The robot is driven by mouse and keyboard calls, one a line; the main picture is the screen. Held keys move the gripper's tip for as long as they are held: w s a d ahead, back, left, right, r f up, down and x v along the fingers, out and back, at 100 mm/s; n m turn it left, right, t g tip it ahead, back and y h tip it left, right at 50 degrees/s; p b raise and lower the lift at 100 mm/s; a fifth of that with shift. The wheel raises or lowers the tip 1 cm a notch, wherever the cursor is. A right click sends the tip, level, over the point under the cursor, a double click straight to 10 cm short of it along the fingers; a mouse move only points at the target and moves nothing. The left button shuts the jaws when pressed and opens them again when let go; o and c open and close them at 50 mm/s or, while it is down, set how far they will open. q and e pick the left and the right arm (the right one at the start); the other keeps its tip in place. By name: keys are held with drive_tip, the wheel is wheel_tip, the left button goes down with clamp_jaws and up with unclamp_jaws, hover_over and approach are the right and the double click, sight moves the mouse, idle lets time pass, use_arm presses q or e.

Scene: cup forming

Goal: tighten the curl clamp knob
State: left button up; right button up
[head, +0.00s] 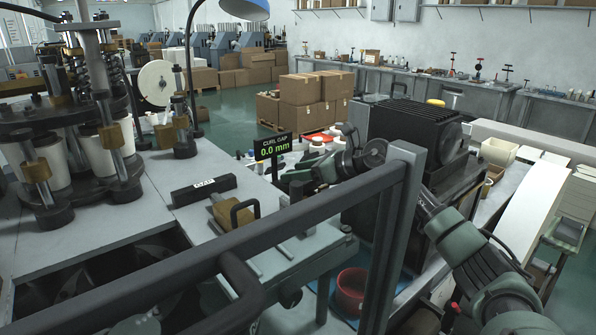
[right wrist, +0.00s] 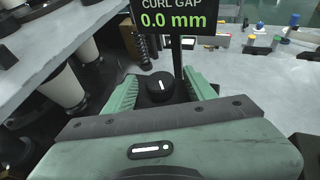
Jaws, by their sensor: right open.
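The curl clamp knob (right wrist: 160,87) is a small round black knob with a white mark on top, seen in the right wrist view. My right gripper (right wrist: 159,76) is open, with one green finger on each side of the knob; I cannot tell whether they touch it. In the head view my right gripper (head: 292,180) reaches in from the right, near the sign post, and the knob is hidden there. The black sign (head: 273,146) reads "CURL GAP 0.0 mm" in green; it also shows in the right wrist view (right wrist: 173,18). My left gripper is not in view.
A dark metal rail (head: 300,215) crosses the front. A brass block with a black handle (head: 233,212) and a labelled black bar (head: 203,190) sit on the grey machine table. A dark ribbed machine (head: 408,130) stands behind my right arm. A red bowl (head: 351,291) is below.

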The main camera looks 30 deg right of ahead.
clamp_jaws()
drive_tip(key=shift+s+a+r+m+t+h+p, duration=0.1)
drive_tip(key=shift+m+t+h+p, duration=0.1)
drive_tip(key=shift+m+h+p, duration=0.4)
drive_tip(key=shift+s+a+r+m+t+h+p, duration=0.1)
drive_tip(key=shift+m+t+h+p, duration=0.1)
drive_tip(key=shift+m+h+p, duration=0.35)
drive_tip(key=shift+w+m+h+p, duration=0.1)
drive_tip(key=shift+m+h+p, duration=0.15)
drive_tip(key=shift+h+p, duration=0.15)
drive_tip(key=shift+a+f+m+t+h, duration=0.15)
drive_tip(key=shift+m+t+h, duration=0.15)
drive_tip(key=shift+m+h, duration=0.1)
drive_tip(key=shift+a+f+m+h, duration=0.1)
drive_tip(key=shift+m+h, duration=0.3)
drive_tip(key=shift+h, duration=0.05)
drive_tip(key=m+h+b, duration=0.1)
drive_tip(key=h+b, duration=0.1)
drive_tip(key=b, duration=0.1)
drive_tip(key=m+h+b, duration=0.2)
drive_tip(key=shift+a+f+b, duration=0.15)
drive_tip(key=shift+a+b, duration=0.05)
drive_tip(key=shift+b, duration=0.2)
drive_tip(key=shift+m+g+h+b, duration=0.4)
drive_tip(key=shift+m+h+b, duration=0.4)
drive_tip(key=shift+m, duration=0.1)
